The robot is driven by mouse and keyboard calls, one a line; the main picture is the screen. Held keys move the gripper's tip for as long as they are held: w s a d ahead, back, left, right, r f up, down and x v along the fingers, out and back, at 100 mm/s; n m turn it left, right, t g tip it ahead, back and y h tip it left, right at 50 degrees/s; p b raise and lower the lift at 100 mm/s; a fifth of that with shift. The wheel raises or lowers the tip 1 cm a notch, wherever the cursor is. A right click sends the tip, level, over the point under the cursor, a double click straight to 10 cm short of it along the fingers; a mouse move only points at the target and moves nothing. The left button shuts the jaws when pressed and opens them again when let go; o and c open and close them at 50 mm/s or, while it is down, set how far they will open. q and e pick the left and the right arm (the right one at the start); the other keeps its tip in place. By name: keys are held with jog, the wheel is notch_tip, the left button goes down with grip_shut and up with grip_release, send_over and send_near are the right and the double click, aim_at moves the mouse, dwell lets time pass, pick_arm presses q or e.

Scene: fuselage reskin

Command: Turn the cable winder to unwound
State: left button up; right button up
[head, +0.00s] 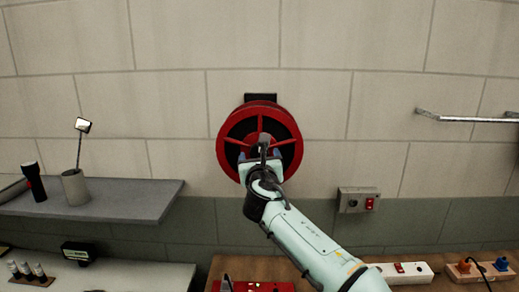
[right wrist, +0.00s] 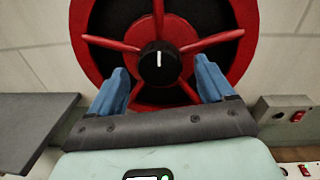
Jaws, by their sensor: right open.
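The cable winder (head: 226,128) is a red spoked wheel with a dark inside, mounted on the wall by a black bracket. In the right wrist view the winder (right wrist: 205,42) shows a black hub knob (right wrist: 159,62) with a white mark pointing straight up. My right gripper (head: 262,153) is in front of the winder's lower middle and hides part of it. In the right wrist view my right gripper (right wrist: 166,82) is open, its two blue fingers apart on either side below the hub, with nothing between them. My left gripper is not in view.
A grey shelf (head: 130,196) at left holds a cup with a mirror stick (head: 76,187) and a flashlight (head: 35,182). A switch box (head: 357,200) with a red switch is right of the winder. A metal rail (head: 465,118) juts from the right wall. Power strips (head: 405,272) lie below.

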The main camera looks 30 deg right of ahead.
jog(key=shift+x, duration=1.05)
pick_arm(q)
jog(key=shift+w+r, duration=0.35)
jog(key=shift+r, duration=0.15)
pick_arm(e)
jog(key=shift+s, duration=0.1)
jog(key=c, duration=1)
jog(key=shift+c, duration=0.2)
